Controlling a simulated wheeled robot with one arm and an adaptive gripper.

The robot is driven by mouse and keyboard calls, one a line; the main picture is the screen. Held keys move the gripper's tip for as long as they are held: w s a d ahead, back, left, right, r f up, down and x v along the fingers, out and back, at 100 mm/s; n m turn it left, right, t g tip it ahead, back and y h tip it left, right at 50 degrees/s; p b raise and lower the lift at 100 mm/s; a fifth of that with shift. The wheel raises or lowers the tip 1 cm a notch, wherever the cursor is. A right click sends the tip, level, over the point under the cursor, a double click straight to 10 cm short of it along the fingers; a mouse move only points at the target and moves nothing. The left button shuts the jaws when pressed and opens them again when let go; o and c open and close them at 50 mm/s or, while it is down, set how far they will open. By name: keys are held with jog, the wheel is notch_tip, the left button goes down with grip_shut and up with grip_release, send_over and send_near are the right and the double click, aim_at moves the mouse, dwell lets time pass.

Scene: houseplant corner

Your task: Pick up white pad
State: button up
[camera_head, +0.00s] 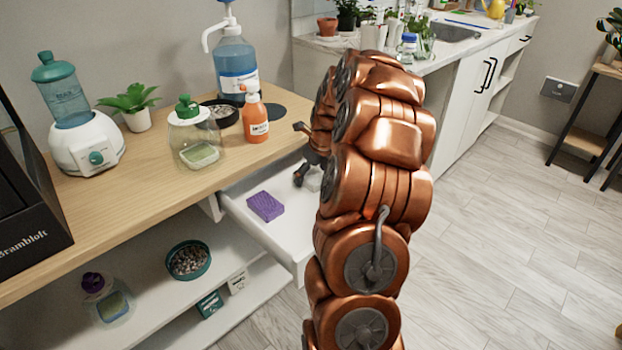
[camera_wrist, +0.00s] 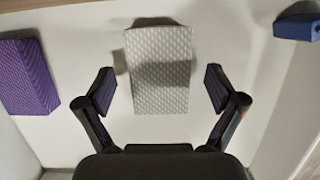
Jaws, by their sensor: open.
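The white pad (camera_wrist: 160,95) is a pale rectangular block with a quilted surface, lying in a white drawer (camera_wrist: 60,140). In the wrist view my gripper (camera_wrist: 159,90) is open, with one finger on each side of the pad's near half. A gap shows between each finger and the pad. In the head view my gripper (camera_head: 302,152) is over the pulled-out drawer (camera_head: 240,207), partly hidden by my arm. A small pale part of the pad (camera_head: 314,180) shows beside the fingers there.
A purple pad (camera_head: 265,206) lies to the left in the drawer, also in the wrist view (camera_wrist: 27,77). A blue block (camera_wrist: 297,26) is at the upper right. An orange bottle (camera_head: 255,119) and a glass jar (camera_head: 195,137) stand on the wooden counter (camera_head: 160,185) above.

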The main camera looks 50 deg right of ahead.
aim_at(309, 174)
jog(key=shift+f+p, duration=0.3)
dwell(0.5)
jog(key=c, duration=1)
jog(key=shift+r+b, duration=0.15)
jog(key=shift+b, duration=0.2)
jog(key=shift+c, duration=0.2)
notch_tip(309, 174, up, 4)
jog(key=shift+f+p, duration=0.2)
jog(key=shift+p, duration=0.2)
jog(key=shift+s+a+r, duration=0.1)
jog(key=shift+s+r, duration=0.05)
jog(key=s+a, duration=0.3)
jog(key=s, duration=0.1)
jog(key=s+a+r, duration=0.1)
jog(key=s+a, duration=0.2)
jog(key=s, duration=0.1)
jog(key=s+a+p, duration=0.1)
jog(key=s+a, duration=0.2)
jog(key=s, duration=0.1)
jog(key=shift+s+a+r, duration=0.2)
jog(key=shift+a, duration=0.1)
